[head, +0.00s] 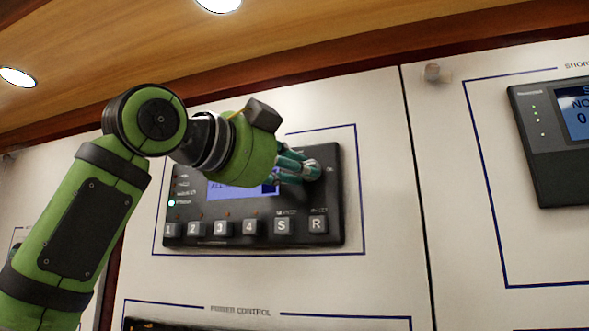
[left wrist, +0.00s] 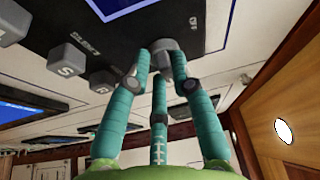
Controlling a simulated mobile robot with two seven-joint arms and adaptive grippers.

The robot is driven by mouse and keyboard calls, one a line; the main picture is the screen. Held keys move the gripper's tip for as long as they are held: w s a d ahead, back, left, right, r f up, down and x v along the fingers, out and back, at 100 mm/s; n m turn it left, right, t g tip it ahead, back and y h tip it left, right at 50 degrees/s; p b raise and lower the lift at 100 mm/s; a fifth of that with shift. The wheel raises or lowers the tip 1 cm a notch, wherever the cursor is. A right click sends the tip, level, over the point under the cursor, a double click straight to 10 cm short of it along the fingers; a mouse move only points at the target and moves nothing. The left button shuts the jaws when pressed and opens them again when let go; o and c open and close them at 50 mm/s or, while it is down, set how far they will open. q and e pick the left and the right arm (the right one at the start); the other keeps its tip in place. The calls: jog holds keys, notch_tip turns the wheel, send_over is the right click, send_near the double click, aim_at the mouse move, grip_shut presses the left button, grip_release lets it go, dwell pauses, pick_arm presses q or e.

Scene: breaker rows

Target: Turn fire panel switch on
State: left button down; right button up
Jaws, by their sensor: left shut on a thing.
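The dark control panel (head: 334,205) is mounted on the white wall, with a lit blue screen (head: 228,189) partly hidden by my arm. My left gripper (head: 309,169) reaches the panel's upper right part, right of the screen. In the left wrist view, its three teal fingers (left wrist: 161,64) are shut on a small grey rotary switch (left wrist: 162,45) on the dark panel face. The fingers cover much of the switch, so its exact angle is hard to tell. My right gripper is in neither view.
A row of grey buttons, including S (head: 282,226) and R (head: 317,224), lies just below the gripper. Another dark panel with a screen (head: 548,165) is at the right. The top of a further panel (head: 180,325) shows below. A wooden ceiling (head: 330,45) is above.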

pick_arm(q)
jog(key=shift+s+r+m, duration=0.2)
jog(key=shift+r+m, duration=0.2)
jog(key=shift+m, duration=0.5)
jog(key=shift+w+f+g, duration=0.1)
jog(key=shift+f+g, duration=0.05)
jog(key=shift+g, duration=0.15)
jog(key=c, duration=1.1)
grip_release()
jog(key=shift+c, duration=0.2)
jog(key=shift+f, duration=0.1)
jog(key=v, duration=1.2)
jog(key=shift+d, duration=0.2)
